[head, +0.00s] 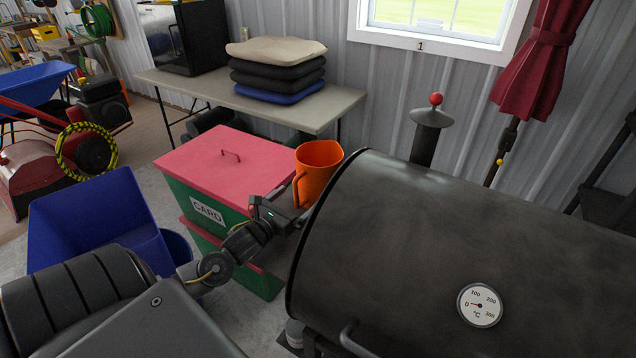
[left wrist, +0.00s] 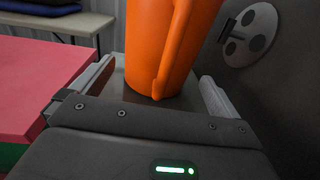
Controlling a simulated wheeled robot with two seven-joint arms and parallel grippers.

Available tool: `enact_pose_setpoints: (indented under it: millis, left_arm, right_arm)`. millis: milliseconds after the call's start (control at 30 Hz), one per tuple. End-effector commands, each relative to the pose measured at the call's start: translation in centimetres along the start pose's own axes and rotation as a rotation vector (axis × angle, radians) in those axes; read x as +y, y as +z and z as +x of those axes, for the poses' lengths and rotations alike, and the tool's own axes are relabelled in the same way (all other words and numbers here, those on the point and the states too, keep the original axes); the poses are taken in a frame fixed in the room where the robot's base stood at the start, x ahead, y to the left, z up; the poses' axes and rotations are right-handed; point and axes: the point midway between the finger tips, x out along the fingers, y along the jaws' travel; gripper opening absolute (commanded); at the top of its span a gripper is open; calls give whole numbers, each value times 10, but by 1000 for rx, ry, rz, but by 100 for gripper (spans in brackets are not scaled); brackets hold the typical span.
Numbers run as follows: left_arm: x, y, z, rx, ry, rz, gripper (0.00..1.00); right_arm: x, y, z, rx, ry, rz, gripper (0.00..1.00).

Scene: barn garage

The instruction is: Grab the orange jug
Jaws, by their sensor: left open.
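The orange jug (head: 318,172) stands upright in the middle of the head view, between the red lid and the black grill. Its handle faces my left gripper. In the left wrist view the jug (left wrist: 160,45) fills the upper middle, with the handle running down its near side. My left gripper (head: 290,212) is low on the near side of the jug. In the left wrist view the open left gripper (left wrist: 157,76) has one finger on each side of the jug's lower part, with gaps visible on both sides. My right gripper is not in view.
The black grill (head: 450,240) with a thermometer rises close to the right of the jug. Red-lidded green boxes (head: 235,165) stand to its left. A table (head: 310,113) with stacked cushions (head: 275,75) is behind. A blue bin (head: 95,225) stands at left.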

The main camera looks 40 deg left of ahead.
Motion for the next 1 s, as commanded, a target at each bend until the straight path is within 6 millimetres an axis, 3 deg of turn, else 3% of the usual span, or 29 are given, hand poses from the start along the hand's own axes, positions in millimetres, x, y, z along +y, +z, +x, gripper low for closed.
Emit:
enact_pose_setpoints:
  millis: [133, 300, 600, 900, 1000]
  left_arm:
    - [-2, 9, 23, -5, 1, -2, 100]
    - [-2, 6, 44, -2, 1, -1, 100]
    - [-3, 5, 48, -1, -1, 0, 100]
    - [-3, 6, 49, -3, -1, 0, 64]
    - [-3, 6, 49, -3, -1, 0, 64]
  right_arm:
    - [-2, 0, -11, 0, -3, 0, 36]
    - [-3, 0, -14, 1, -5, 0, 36]
    - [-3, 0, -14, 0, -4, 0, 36]
    - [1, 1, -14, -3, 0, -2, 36]
    - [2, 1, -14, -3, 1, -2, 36]
